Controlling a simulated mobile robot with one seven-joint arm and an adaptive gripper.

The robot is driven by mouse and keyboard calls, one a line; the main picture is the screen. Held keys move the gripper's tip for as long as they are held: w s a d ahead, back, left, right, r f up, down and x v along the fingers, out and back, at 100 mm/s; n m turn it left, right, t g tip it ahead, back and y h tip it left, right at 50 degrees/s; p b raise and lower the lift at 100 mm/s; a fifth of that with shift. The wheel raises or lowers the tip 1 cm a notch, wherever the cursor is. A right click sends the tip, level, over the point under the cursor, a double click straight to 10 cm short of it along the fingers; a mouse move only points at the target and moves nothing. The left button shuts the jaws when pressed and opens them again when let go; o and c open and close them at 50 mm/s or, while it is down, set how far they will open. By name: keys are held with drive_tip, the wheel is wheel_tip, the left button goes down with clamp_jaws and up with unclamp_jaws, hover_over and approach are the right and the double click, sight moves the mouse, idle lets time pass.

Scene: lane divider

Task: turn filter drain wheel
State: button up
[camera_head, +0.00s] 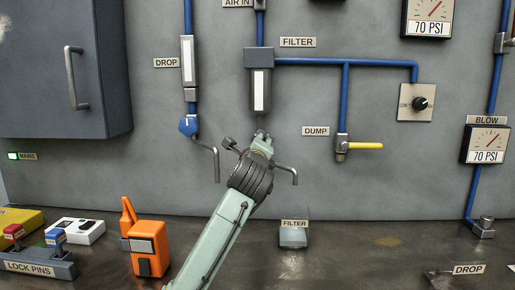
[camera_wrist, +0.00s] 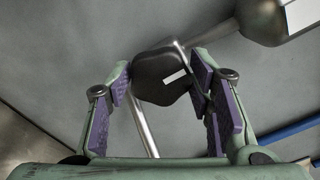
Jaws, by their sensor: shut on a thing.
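The filter (camera_head: 260,90) is a grey unit on the wall with a pale sight strip, under a blue pipe. Its bowl shows at the upper right in the wrist view (camera_wrist: 262,20). The drain wheel (camera_wrist: 163,82) is a dark knob with a white mark, below the bowl. My gripper (camera_head: 262,143) reaches up from below to the foot of the filter. In the wrist view my gripper (camera_wrist: 160,88) has its purple-padded fingers on both sides of the wheel, shut on it. In the head view my gripper hides most of the wheel.
A bent metal tube (camera_head: 292,172) comes out beside my gripper. Another tube (camera_head: 216,165) hangs under the blue drop valve (camera_head: 188,126) to the left. The yellow dump handle (camera_head: 365,146) is to the right. An orange device (camera_head: 150,248) stands on the bench.

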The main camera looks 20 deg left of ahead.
drive_tip(key=shift+d+f, duration=0.1)
drive_tip(key=o, duration=1.1)
drive_tip(key=v, duration=1.2)
